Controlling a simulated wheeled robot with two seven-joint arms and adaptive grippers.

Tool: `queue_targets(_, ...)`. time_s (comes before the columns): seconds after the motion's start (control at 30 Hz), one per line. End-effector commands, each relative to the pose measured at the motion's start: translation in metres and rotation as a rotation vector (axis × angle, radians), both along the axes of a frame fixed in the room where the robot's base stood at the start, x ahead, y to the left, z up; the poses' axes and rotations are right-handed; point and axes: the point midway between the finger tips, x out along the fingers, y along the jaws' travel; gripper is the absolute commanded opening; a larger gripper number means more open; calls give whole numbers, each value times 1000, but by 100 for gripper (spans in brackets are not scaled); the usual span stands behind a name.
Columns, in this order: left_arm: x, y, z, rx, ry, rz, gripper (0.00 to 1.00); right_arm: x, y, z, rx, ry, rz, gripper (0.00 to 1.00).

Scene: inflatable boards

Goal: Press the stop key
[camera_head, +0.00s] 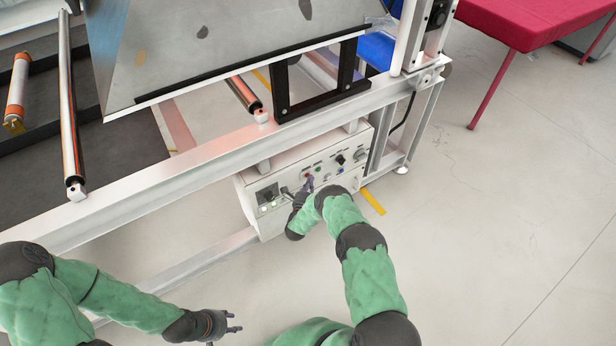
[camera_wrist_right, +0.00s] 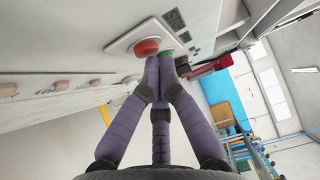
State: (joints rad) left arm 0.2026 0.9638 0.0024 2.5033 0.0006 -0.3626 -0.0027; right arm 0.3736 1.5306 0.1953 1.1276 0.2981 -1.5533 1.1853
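A white control box (camera_head: 270,222) with a row of small buttons and knobs is mounted under the machine's frame. In the right wrist view a red button (camera_wrist_right: 147,47) stands out from a pale plate, with a green button (camera_wrist_right: 167,52) beside it. My right gripper (camera_head: 308,183) is at the box's front panel. Its fingertips (camera_wrist_right: 166,62) are together with nothing between them, close to the red and green buttons. I cannot tell whether they touch either button. My left gripper (camera_head: 236,323) is open and empty, low in the head view, away from the box.
The machine's long metal rail (camera_head: 180,165) runs above the box. A large tilted metal panel (camera_head: 230,45) and rollers (camera_head: 70,120) are above and left. A red table (camera_head: 530,22) stands at the top right. The floor (camera_head: 500,210) to the right is clear.

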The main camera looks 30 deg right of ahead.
Motion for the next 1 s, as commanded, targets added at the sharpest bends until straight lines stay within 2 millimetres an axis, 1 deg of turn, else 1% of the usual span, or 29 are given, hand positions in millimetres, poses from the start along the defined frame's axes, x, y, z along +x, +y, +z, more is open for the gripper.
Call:
queue_targets(0.73,0,0,0,0,0,0,40,5,0,0,0,0,1,0)
queue_targets(1.0,0,0,5,0,0,0,40,-3,-1,1,0,1,0,0)
